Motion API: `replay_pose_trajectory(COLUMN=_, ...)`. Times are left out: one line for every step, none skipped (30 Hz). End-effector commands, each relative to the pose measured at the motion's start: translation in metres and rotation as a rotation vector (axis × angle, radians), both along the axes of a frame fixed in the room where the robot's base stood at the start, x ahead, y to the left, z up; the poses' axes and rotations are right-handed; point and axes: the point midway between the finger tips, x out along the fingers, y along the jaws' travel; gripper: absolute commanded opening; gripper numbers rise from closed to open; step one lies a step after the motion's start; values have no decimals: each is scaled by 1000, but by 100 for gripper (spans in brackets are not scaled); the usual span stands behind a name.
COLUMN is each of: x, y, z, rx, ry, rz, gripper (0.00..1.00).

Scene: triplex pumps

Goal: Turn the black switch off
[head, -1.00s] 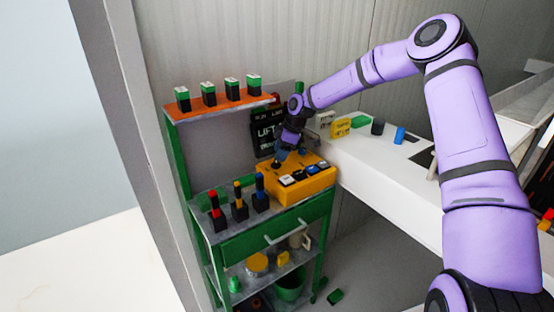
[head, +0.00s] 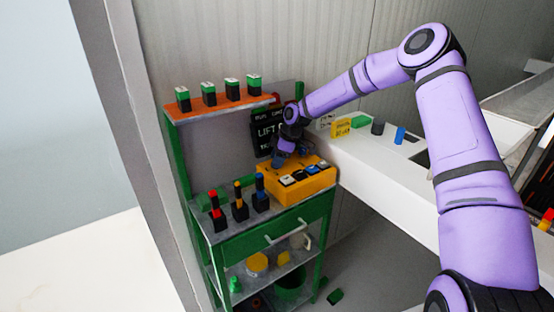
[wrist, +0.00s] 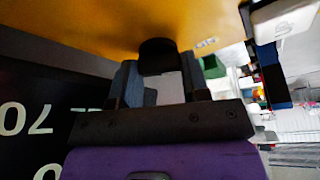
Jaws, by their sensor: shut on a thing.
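The yellow switch box (head: 303,190) stands on the green shelf unit, with several rocker switches along its right part. My gripper (head: 278,161) is at the box's left end, and hides the black switch there in the head view. In the wrist view the black switch (wrist: 158,52) is a dark round base on the yellow face, and my gripper's two blue-grey fingers (wrist: 158,82) stand on either side of it. The gripper is shut on the switch. Whether the switch points to on or off cannot be told.
A black sign (head: 265,130) is behind. An orange shelf (head: 220,107) with several green-topped blocks is above. A white counter (head: 375,165) runs right.

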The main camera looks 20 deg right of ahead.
Motion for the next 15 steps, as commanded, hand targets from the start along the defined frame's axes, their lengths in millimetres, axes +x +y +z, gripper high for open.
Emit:
replay_pose_trajectory(x=0, y=0, z=0, rx=0, ry=-1, rz=-7, gripper=19)
replay_pose_trajectory(x=0, y=0, z=0, rx=0, ry=-2, rz=-14, gripper=19)
replay_pose_trajectory(x=0, y=0, z=0, rx=-1, ry=-1, rz=-24, gripper=19)
replay_pose_trajectory(x=0, y=0, z=0, rx=-1, ry=0, rz=-36, gripper=19)
replay_pose_trajectory(x=0, y=0, z=0, rx=-1, ry=0, rz=-47, gripper=19)
replay_pose_trajectory(x=0, y=0, z=0, rx=-1, ry=-1, rz=-65, gripper=19)
replay_pose_trajectory(x=0, y=0, z=0, rx=-1, ry=-1, rz=-82, gripper=19)
replay_pose_trajectory(x=0, y=0, z=1, rx=-2, ry=-1, rz=-97, gripper=19)
replay_pose_trajectory(x=0, y=0, z=1, rx=-2, ry=-2, rz=-124, gripper=19)
replay_pose_trajectory(x=-1, y=0, z=1, rx=-2, ry=-1, rz=-145, gripper=19)
replay_pose_trajectory(x=-1, y=1, z=0, rx=-2, ry=-1, rz=-167, gripper=19)
replay_pose_trajectory(x=-1, y=0, z=0, rx=-3, ry=-1, rz=-200, gripper=19)
replay_pose_trajectory(x=-1, y=0, z=1, rx=-3, ry=-3, rz=-225, gripper=19)
replay_pose_trajectory(x=-1, y=1, z=1, rx=-3, ry=-2, rz=-252, gripper=19)
replay_pose_trajectory(x=-1, y=1, z=1, rx=-2, ry=-2, rz=-289, gripper=19)
